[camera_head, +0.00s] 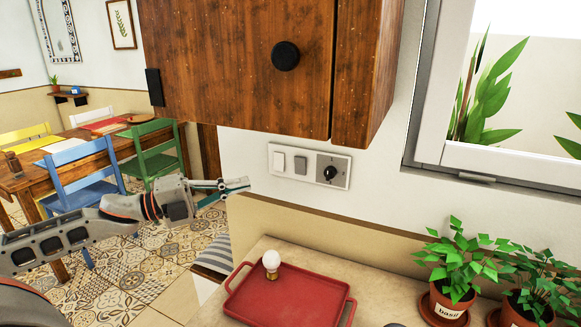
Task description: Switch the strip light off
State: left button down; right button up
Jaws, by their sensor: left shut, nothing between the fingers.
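A wall panel (342,182) sits on the white wall below the wooden cabinet. It carries a white rocker switch (279,161), a grey rocker switch (300,165) and a round black knob (329,173) on a grey plate. I cannot tell which of these works the strip light, and no strip light shows. My left gripper (246,184) comes in from the left, with its fingers shut and empty. Its tips point right, a little left of and below the white rocker, and look apart from the panel. My right gripper is not in view.
The wooden cabinet (230,60) overhangs the panel. Below, the counter (262,250) holds a red tray (285,297) with a light bulb (271,261), and potted basil (455,270) to the right. A window (440,150) is at right; a dining table and chairs stand at left.

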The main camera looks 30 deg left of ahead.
pick_arm(q)
jog(key=b, duration=0.5)
send_near(304, 163)
jog(key=shift+s+d, duration=0.8)
jog(key=shift+d, duration=0.4)
jog(key=shift+w+d+r+p, duration=0.1)
jog(key=shift+w+d+p, duration=0.15)
jog(key=shift+w, duration=0.7)
jog(key=shift+w+d+r+p, duration=0.1)
jog(key=shift+w+d+p, duration=0.15)
jog(key=shift+w, duration=0.75)
jog(key=shift+w+d+r+p, duration=0.15)
jog(key=shift+w+d+p, duration=0.1)
jog(key=shift+w, duration=0.7)
